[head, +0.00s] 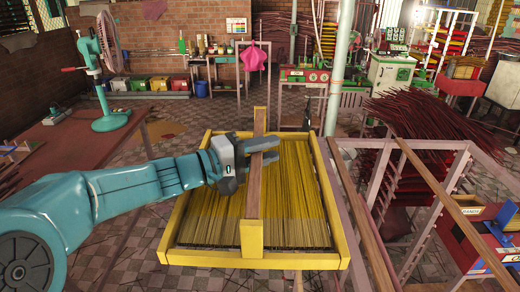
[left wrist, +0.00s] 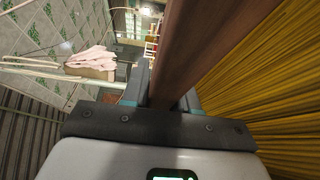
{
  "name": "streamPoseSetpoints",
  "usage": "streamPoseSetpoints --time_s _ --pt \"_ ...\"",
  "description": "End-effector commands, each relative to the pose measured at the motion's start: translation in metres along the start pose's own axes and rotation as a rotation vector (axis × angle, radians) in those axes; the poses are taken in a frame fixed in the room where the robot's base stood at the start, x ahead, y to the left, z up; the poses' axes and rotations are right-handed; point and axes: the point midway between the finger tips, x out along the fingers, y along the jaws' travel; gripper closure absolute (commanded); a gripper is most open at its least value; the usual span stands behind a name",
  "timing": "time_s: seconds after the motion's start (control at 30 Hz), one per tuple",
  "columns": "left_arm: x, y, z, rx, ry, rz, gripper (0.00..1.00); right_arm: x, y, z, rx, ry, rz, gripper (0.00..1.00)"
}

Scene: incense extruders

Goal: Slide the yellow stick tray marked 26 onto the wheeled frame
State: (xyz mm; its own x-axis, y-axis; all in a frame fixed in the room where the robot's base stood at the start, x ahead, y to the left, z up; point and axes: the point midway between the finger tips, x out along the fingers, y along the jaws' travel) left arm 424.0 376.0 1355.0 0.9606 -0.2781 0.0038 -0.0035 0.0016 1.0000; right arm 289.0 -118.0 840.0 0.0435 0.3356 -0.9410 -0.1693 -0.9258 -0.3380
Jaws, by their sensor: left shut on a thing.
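The yellow stick tray (head: 215,259) is in the middle of the head view, filled with yellow-brown sticks. A brown wooden bar (head: 254,195) runs lengthwise over it. My left gripper (head: 262,151) reaches in from the left and is shut on this bar, towards its far end. In the left wrist view the bar (left wrist: 200,45) passes between the fingers, with sticks (left wrist: 285,95) to the right. I cannot read a number on the tray. A pinkish metal frame (head: 363,215) with wooden rails stands right beside the tray; its wheels are not visible. My right gripper is not in view.
A brown table (head: 60,150) with a teal machine (head: 104,85) is at the left. A heap of dark red sticks (head: 430,125) lies behind the frame. A blue-and-red machine (head: 480,240) is at the right edge. Tiled floor (head: 120,255) is open left of the tray.

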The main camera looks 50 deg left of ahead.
Motion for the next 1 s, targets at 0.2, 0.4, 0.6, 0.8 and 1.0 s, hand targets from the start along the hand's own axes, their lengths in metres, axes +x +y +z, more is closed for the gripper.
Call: streamPoseSetpoints --time_s 0.2,0.4,0.6,0.8,1.0 --pt "0.026 0.001 0.015 0.000 -0.006 0.004 1.00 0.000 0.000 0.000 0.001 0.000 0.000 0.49" --pt "0.050 0.001 0.028 0.001 -0.007 0.004 1.00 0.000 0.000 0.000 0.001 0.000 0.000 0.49" --pt "0.073 0.001 0.041 0.000 -0.006 0.003 1.00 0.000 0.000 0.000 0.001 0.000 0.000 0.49" --pt "0.096 0.001 0.054 0.000 -0.006 0.003 1.00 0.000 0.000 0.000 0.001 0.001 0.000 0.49" --pt "0.118 0.001 0.066 -0.001 -0.005 0.002 1.00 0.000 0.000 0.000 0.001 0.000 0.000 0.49"
